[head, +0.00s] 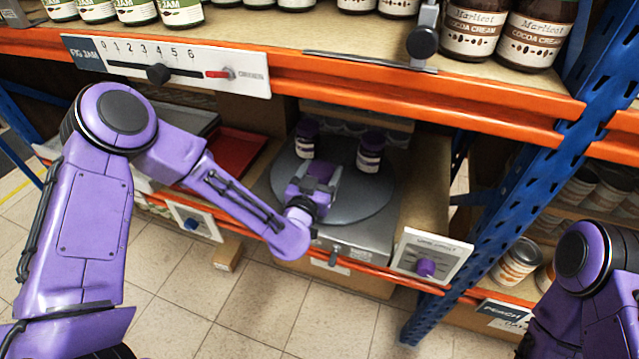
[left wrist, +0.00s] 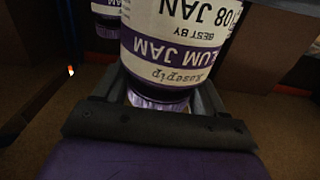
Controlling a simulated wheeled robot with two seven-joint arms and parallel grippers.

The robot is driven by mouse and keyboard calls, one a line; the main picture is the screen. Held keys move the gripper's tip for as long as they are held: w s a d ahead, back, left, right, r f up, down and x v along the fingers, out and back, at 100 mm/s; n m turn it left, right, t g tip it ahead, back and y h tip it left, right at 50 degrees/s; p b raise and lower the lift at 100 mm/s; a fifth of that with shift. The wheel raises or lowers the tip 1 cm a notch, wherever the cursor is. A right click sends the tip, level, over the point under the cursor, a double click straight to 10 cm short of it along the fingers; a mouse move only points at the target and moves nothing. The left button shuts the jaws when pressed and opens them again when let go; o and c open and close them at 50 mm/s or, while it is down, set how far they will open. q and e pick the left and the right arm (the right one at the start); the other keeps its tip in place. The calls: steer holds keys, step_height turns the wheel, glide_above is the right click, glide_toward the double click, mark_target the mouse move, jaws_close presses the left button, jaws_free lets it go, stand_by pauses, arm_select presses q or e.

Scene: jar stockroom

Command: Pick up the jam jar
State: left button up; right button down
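Two plum jam jars with dark purple lids and white labels stand upright on a grey round turntable (head: 362,208) in the lower bay: a left jar (head: 306,138) and a right jar (head: 371,151). My left gripper (head: 309,168) is over the turntable, just in front of the left jar. In the left wrist view one jam jar (left wrist: 175,45) is close and upside down in the picture, its purple lid end between the spread fingers (left wrist: 160,98). Firm contact is not visible. Another jar (left wrist: 106,12) shows at the upper left. My right gripper is out of view.
An orange shelf beam (head: 420,105) runs above the bay. A blue post (head: 500,205) stands at right. A panel with a purple knob (head: 426,267) is at the bay's front right. A red tray (head: 232,150) lies left. Fig jam and cocoa jars stand on the upper shelf.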

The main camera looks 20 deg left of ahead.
arm_select(q)
steer(key=c, duration=1)
steer(key=shift+c, duration=0.7)
steer(key=shift+r, duration=0.35)
steer(key=r, duration=0.2)
steer(key=r+p, duration=0.1)
steer(key=shift+s+d+r, duration=0.15)
steer(key=shift+s+r, duration=0.2)
steer(key=shift+r, duration=0.05)
steer(key=s+d+r+p, duration=0.3)
steer(key=s+r+p, duration=0.5)
steer(key=s, duration=0.4)
steer(key=shift+s+d+r+p, duration=0.3)
steer(key=shift+s+d+p, duration=0.05)
steer(key=shift+p, duration=0.55)
